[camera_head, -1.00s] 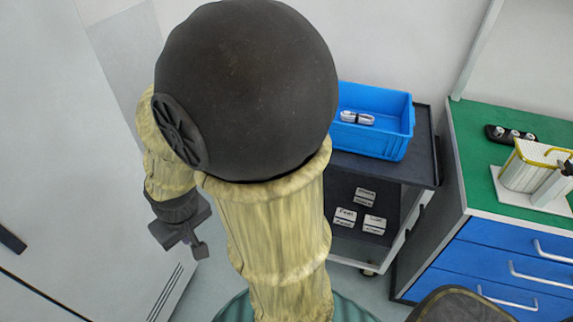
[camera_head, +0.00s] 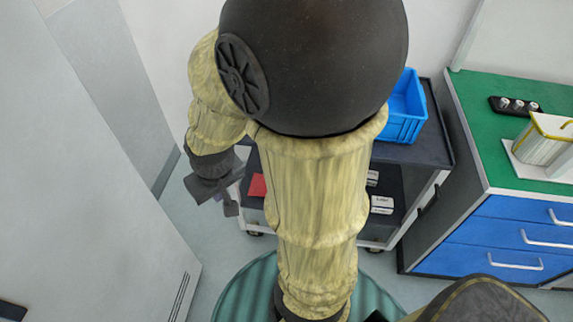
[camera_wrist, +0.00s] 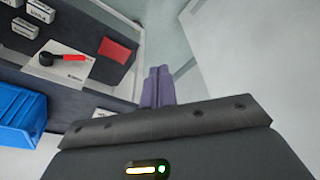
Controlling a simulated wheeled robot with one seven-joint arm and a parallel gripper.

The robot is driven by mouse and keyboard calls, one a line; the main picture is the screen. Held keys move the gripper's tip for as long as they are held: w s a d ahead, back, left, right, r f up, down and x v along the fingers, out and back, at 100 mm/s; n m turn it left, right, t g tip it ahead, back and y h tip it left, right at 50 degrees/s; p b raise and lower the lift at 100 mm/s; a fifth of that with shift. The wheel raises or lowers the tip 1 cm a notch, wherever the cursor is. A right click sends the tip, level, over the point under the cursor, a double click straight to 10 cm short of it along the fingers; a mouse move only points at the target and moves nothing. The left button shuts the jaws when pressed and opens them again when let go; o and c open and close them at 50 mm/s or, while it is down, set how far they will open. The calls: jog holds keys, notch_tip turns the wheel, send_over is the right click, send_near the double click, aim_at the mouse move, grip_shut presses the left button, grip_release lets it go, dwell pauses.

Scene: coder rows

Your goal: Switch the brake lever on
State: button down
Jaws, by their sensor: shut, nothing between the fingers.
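The brake lever (camera_wrist: 70,58) shows in the wrist view at the upper left. It has a red handle and a round black pivot, on a white plate (camera_wrist: 58,72) on the dark cart. The handle points right in that view. My gripper (camera_wrist: 158,72) is shut and empty, its purple fingers together, apart from the lever and to its right in the picture. In the head view my gripper (camera_head: 230,202) hangs left of my arm, in front of the cart. The lever cannot be made out in the head view; my arm covers much of the cart.
The dark cart (camera_head: 432,150) carries a blue bin (camera_head: 408,108), also in the wrist view (camera_wrist: 20,122). A red block (camera_wrist: 115,50) and several white boxes (camera_wrist: 20,25) lie near the lever. A green-topped cabinet (camera_head: 485,95) stands right. A pale panel (camera_head: 90,190) fills the left.

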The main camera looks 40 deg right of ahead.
jog(key=shift+s+a, duration=0.1)
jog(key=shift+s, duration=0.05)
jog(key=w+d+f+m+g+h+b, duration=0.2)
jog(key=w+d, duration=0.4)
jog(key=d, duration=0.3)
jog(key=w+d+f+m+g+h+b, duration=0.3)
jog(key=w+d+f+m+h, duration=0.1)
jog(key=d, duration=0.6)
notch_tip(320, 180, down, 3)
jog(key=w+m, duration=0.1)
jog(key=m, duration=0.2)
jog(key=shift+w+r+g, duration=0.15)
jog(key=shift+w+g, duration=0.2)
jog(key=shift+g, duration=0.05)
jog(key=b+x, duration=0.2)
jog(key=x, duration=1.2)
jog(key=shift+a, duration=0.15)
